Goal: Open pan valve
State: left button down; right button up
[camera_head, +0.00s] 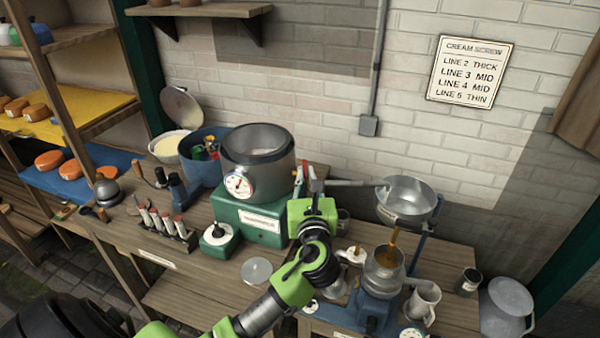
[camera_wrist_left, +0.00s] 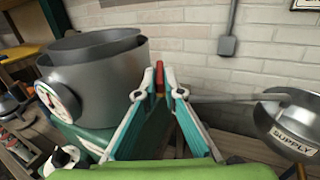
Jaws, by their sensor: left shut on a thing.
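A large steel pan (camera_head: 258,160) with a round dial stands on a green base (camera_head: 250,217); it also fills the left of the left wrist view (camera_wrist_left: 95,75). A small red handle (camera_wrist_left: 160,76) stands upright right of this pan, near a thin metal pipe (camera_wrist_left: 225,99) that reaches toward a steel bowl marked SUPPLY (camera_wrist_left: 295,122). My left gripper (camera_wrist_left: 159,84) is shut on the red handle, one fingertip on each side. In the head view the left gripper (camera_head: 312,192) is right of the pan, and its fingertips are partly hidden. My right gripper is not in view.
A rack of vials (camera_head: 165,228) and a blue tub (camera_head: 203,160) are at the left. A sign (camera_head: 470,72) hangs on the brick wall.

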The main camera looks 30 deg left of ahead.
pick_arm(q)
jog(key=w+n+g+y+b, duration=0.1)
jog(key=n+g+y+b, duration=0.1)
jog(key=n+g, duration=0.1)
jog(key=w+d+n+g+y+b, duration=0.1)
jog(key=w+n+g+y+b, duration=0.1)
jog(key=g, duration=0.4)
jog(key=w+d+n+g+y+b, duration=0.1)
jog(key=n+g+y+b, duration=0.2)
jog(key=n+g+b, duration=0.1)
jog(key=shift+w+d+n+g, duration=0.2)
jog(key=shift+w+n+g, duration=0.1)
jog(key=shift+n+g, duration=0.3)
jog(key=c, duration=2.2)
grip_release()
jog(key=shift+a, duration=0.15)
jog(key=shift+o, duration=0.2)
jog(key=d, duration=0.7)
jog(key=shift+d, duration=0.3)
